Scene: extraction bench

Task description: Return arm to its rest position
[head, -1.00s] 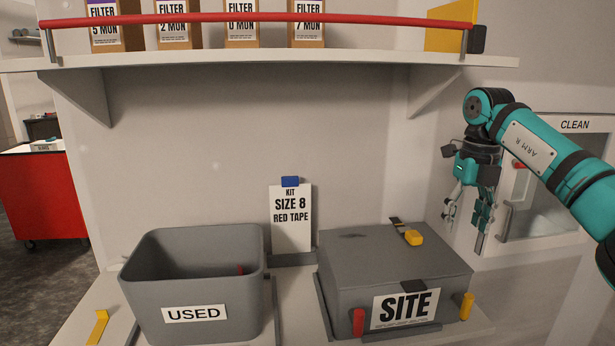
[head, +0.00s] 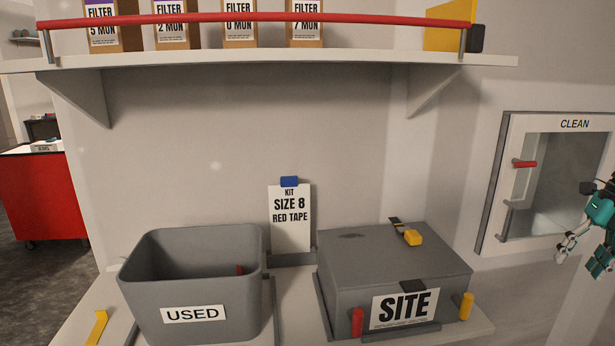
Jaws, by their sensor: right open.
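My right gripper (head: 582,254) is at the right edge of the head view, in front of the wall below the clean hatch. It is teal and grey, its fingers hang down apart, and nothing shows between them. Most of the right arm is out of the picture. My left gripper and arm do not show.
A grey bin marked USED (head: 150,290) and a closed grey box marked SITE (head: 345,265) stand on the bench. A card (head: 291,232) stands behind them. A shelf (head: 260,56) with a red rail (head: 260,19) runs above. The CLEAN hatch (head: 492,205) is closed at right.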

